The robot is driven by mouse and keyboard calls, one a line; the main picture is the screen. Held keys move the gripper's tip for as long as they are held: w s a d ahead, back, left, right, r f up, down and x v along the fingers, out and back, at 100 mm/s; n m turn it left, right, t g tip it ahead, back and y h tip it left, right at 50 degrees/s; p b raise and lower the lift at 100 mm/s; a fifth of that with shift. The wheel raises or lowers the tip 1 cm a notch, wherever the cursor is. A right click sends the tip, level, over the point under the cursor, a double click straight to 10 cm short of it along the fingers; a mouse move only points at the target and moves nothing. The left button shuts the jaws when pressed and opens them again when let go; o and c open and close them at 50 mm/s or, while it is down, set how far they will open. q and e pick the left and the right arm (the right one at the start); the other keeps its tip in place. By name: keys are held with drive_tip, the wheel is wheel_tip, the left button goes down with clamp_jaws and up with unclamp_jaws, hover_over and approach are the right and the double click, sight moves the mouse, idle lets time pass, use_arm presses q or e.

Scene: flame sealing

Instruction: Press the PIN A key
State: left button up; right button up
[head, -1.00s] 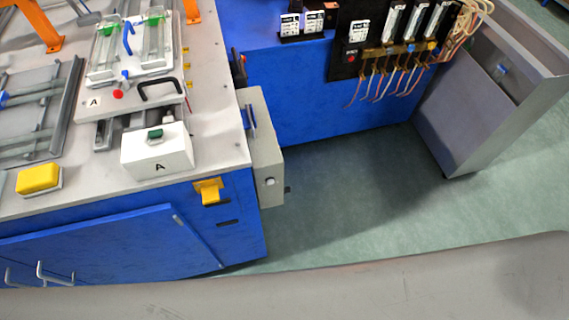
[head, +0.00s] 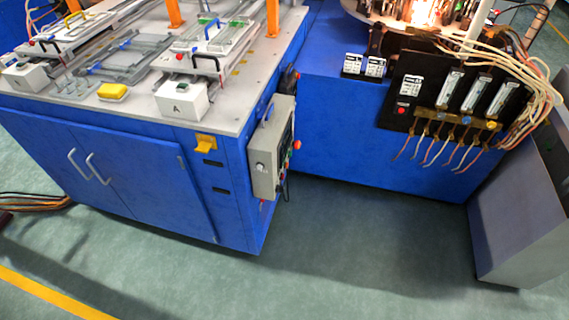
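I cannot make out a key labelled PIN A. A grey control box (head: 265,165) hangs on the right side of the blue bench, with small coloured buttons (head: 297,145) on its right face, seen edge-on; their labels cannot be read. A white box (head: 180,101) marked A, with a green button on top, stands on the bench's front edge. A black panel (head: 393,92) at the right carries a red button (head: 402,110). Neither of my grippers is in view.
The blue bench (head: 130,170) fills the left. A blue machine (head: 345,140) with glowing flames (head: 425,12) on top stands behind at right. A grey cabinet (head: 515,215) stands at far right. The green floor (head: 350,255) between them is clear.

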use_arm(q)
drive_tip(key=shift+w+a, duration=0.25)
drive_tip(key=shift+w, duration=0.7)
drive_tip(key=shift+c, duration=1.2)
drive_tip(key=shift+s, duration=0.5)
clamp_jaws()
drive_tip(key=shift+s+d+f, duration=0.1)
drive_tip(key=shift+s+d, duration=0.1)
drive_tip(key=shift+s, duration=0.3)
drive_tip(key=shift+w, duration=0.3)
